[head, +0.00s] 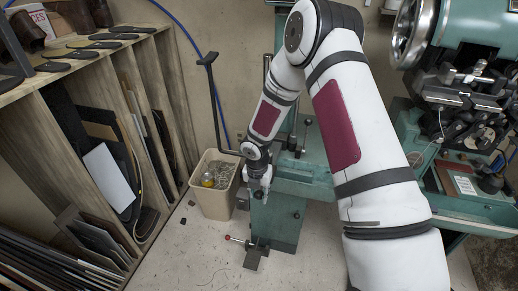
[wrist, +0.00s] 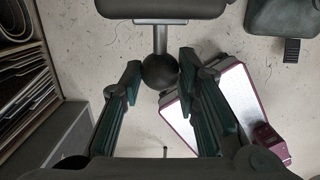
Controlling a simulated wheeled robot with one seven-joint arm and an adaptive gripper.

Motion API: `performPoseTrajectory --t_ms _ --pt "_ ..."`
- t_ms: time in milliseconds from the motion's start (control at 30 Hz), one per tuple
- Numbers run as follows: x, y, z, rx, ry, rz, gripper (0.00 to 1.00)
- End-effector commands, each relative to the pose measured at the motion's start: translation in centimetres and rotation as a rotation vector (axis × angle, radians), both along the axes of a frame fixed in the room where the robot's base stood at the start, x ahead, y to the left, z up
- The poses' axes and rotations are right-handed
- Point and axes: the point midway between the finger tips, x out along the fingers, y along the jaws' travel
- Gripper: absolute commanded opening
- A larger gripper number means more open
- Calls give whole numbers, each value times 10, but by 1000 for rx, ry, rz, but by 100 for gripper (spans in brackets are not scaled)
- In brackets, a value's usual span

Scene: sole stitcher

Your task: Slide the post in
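In the wrist view, a round black ball (wrist: 160,71) sits on a short grey post (wrist: 160,38) that runs up to a dark, rounded block (wrist: 160,8) at the top edge. My gripper (wrist: 159,80) is open, with one green-black finger on each side of the ball. Narrow gaps seem to show between ball and fingers; I cannot tell about contact or depth. In the head view, my gripper (head: 258,190) hangs low beside the green machine column, right of the bin. The ball and post cannot be made out there.
A beige bin (head: 213,199) stands left of my gripper. The green machine (head: 280,220) is right of it, with a red-knobbed lever (head: 229,238) and a pedal (head: 253,259) low down. A wooden rack (head: 140,75) of sheets fills the left. A thin dark pole (head: 214,100) rises behind the bin.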

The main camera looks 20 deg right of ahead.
Motion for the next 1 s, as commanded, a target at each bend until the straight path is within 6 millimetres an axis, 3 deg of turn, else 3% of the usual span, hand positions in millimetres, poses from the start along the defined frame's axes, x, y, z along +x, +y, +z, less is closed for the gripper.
performPoseTrajectory --t_ms 67,1000 --pt "0 -1 0 0 -1 -2 0" --pt "36 -26 -1 0 -2 -2 0"
